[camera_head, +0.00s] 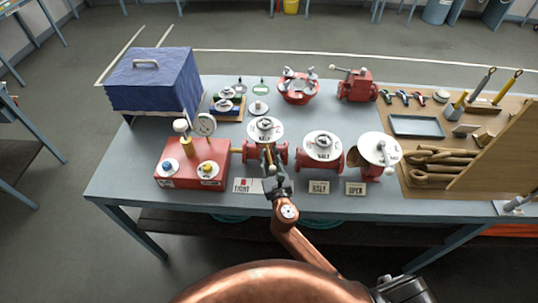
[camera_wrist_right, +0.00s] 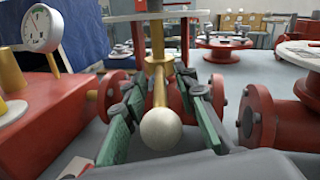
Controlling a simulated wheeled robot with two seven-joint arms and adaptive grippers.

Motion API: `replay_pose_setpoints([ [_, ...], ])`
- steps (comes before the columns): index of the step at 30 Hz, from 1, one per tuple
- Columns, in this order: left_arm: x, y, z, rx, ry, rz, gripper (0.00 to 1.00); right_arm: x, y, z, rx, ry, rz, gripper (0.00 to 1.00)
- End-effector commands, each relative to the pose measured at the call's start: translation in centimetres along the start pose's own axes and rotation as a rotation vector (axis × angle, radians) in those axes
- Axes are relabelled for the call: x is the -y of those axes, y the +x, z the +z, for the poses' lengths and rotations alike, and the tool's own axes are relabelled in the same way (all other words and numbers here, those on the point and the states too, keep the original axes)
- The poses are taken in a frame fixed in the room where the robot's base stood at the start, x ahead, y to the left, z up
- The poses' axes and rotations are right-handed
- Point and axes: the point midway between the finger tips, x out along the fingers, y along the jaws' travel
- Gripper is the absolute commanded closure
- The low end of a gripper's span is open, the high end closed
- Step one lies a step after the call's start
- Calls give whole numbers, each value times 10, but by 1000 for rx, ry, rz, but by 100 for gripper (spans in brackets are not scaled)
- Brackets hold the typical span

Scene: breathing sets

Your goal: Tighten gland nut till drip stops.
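A red valve (camera_head: 281,151) with a round white top plate (camera_head: 264,130) stands in the table's middle, behind the "TIGHT" card (camera_head: 247,185). Under its plate is a brass stem and collar (camera_wrist_right: 157,58); which part is the gland nut I cannot tell. A brass lever with a pale ball end (camera_wrist_right: 171,130) points from it toward the right wrist camera. My right gripper (camera_head: 272,172) is at the valve's front. In the wrist view its green-padded fingers (camera_wrist_right: 163,112) stand apart on either side of the lever, with gaps visible. No drip is visible. My left gripper is not in view.
A red box with a gauge (camera_head: 205,124) is close on the left. Two more valves (camera_head: 322,150) (camera_head: 379,152) stand to the right, with "HALF" (camera_head: 319,187) and "OPEN" (camera_head: 356,188) cards. A blue case (camera_head: 152,80) and a wooden tool board (camera_head: 408,110) flank them.

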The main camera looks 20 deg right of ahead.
Motion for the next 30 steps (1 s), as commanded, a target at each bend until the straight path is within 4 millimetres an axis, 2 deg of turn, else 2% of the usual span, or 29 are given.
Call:
replay_pose_setpoints([
  [5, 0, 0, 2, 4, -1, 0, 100, 0, -18, -1, -2, 0, 1, 73],
  [12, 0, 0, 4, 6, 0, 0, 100, 1, -68, -2, -3, -1, 1, 73],
  [18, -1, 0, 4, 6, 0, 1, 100, 1, -103, -2, -3, -1, 0, 73],
  [24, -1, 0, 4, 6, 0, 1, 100, 1, -118, 0, 0, 0, -1, 73],
  [30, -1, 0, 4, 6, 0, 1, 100, 1, -120, 0, 0, 0, 0, 73],
])
